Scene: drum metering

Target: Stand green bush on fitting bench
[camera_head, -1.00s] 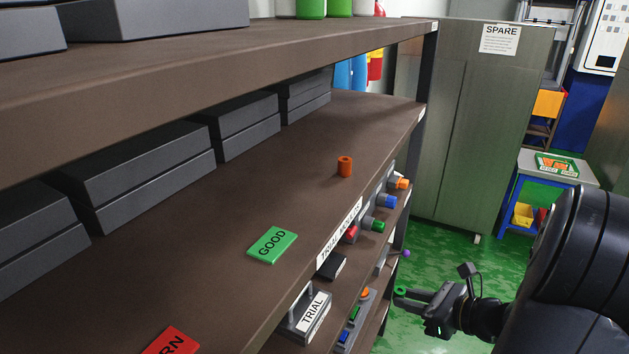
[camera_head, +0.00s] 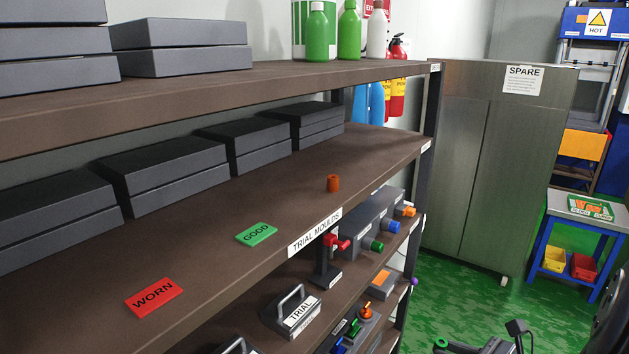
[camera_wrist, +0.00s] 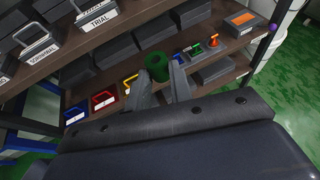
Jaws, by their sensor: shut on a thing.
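The green bush (camera_wrist: 157,66) is a short hollow cylinder held between the fingertips of my gripper (camera_wrist: 160,76) in the wrist view. Its top hole shows, and it is clear of any surface I can make out. In the head view the green bush (camera_head: 440,343) shows at the bottom edge, with my gripper (camera_head: 452,347) partly cut off. No bench in view is labelled as the fitting bench. A small grey-topped table with blue legs (camera_head: 585,209) stands at the far right, with a green-edged printed sheet on it.
Lower shelves hold moulds and fittings. A SPARE cabinet (camera_head: 480,165) stands behind. Green floor (camera_head: 450,300) is open at right.

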